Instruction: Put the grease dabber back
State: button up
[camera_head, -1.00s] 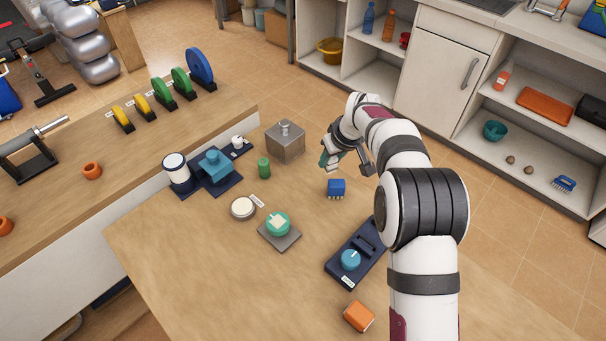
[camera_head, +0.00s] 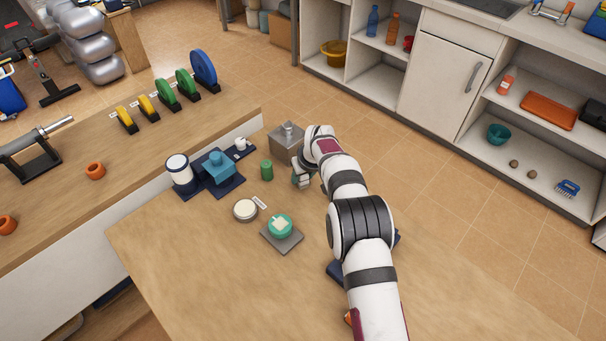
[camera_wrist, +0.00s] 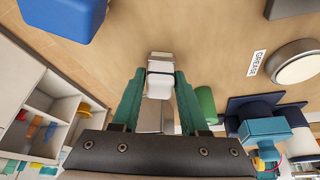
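My gripper (camera_head: 301,178) hangs above the table in front of the steel block (camera_head: 288,140). In the wrist view, its two green fingers (camera_wrist: 160,78) close around a small white and grey piece (camera_wrist: 160,84), which looks like the grease dabber. That piece also shows small and pale below the gripper in the head view (camera_head: 301,182). Its lower end is hard to make out. A round cream-topped tin (camera_head: 245,210) sits on the table, left of and nearer than the gripper. A GREASE label lies beside the tin (camera_wrist: 297,66) in the wrist view.
A green cylinder (camera_head: 266,170) stands just left of my gripper. A blue vise-like device (camera_head: 218,168) is further left. A green round piece on a grey plate (camera_head: 281,228) lies nearer.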

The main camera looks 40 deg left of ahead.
jog(key=o, duration=0.3)
jog(key=v, duration=1.3)
jog(key=d+r+m+h, duration=0.1)
jog(key=d+r+m, duration=0.35)
jog(key=d, duration=0.65)
jog(key=d+r+m, duration=0.3)
jog(key=d+r, duration=0.2)
jog(key=d, duration=0.5)
jog(key=s+d+r+m+g+h, duration=0.1)
jog(key=s+d+m, duration=0.2)
jog(key=s+d, duration=0.4)
jog(key=s+d+r+m, duration=0.1)
jog(key=s+d+m, duration=0.35)
jog(key=d, duration=0.55)
jog(key=s+d+f+m, duration=0.1)
jog(key=s+d+m, duration=0.1)
jog(key=s, duration=0.3)
jog(key=s+d+f+m+g, duration=0.1)
jog(key=s+d+f+m, duration=0.1)
jog(key=s, duration=0.4)
jog(key=shift+s+d, duration=0.25)
jog(key=shift+d, duration=0.3)
